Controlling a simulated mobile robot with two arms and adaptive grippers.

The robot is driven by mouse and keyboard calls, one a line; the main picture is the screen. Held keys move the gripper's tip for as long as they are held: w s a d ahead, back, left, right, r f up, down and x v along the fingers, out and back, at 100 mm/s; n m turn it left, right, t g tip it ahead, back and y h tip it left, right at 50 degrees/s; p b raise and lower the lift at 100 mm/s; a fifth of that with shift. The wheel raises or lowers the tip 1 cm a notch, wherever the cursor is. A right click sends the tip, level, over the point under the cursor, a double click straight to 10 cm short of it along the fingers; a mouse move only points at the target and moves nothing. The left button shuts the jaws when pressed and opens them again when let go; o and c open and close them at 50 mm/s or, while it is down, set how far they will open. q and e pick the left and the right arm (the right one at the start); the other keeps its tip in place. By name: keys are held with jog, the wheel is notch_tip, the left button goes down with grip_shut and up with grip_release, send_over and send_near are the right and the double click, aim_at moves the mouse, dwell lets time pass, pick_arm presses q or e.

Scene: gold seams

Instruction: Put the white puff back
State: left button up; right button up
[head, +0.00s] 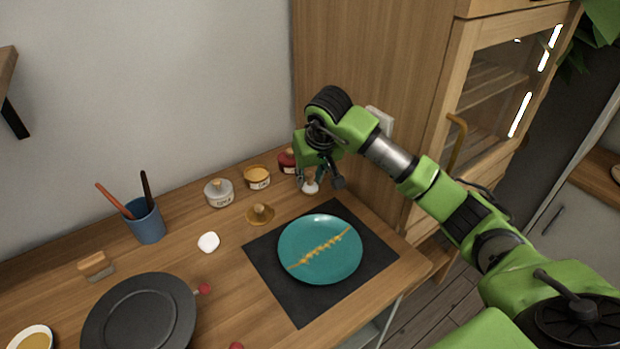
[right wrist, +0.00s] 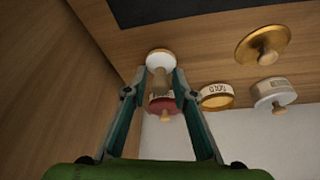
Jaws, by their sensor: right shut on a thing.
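The white puff (head: 310,187) has a round white pad and a wooden handle. It is at the back right of the counter, and also shows between the fingers in the right wrist view (right wrist: 159,61). My right gripper (head: 318,178) is shut on its wooden handle from above. The pad is low over the counter; I cannot tell whether it touches. My left gripper is not in view.
Behind stand a red jar (head: 287,161), an open gold jar (head: 257,178) and a pale jar (head: 218,193). A teal plate (head: 320,249) rests on a dark mat (head: 292,303). The cabinet side (head: 345,50) is close by.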

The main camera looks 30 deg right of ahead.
jog(key=shift+f, duration=0.1)
jog(key=o, duration=1)
jog(key=shift+f, duration=0.1)
jog(key=shift+c, duration=0.2)
jog(key=shift+r, duration=0.35)
jog(key=b+v, duration=0.1)
jog(key=v, duration=1)
jog(key=shift+s+r, duration=0.15)
jog(key=shift+r, duration=0.2)
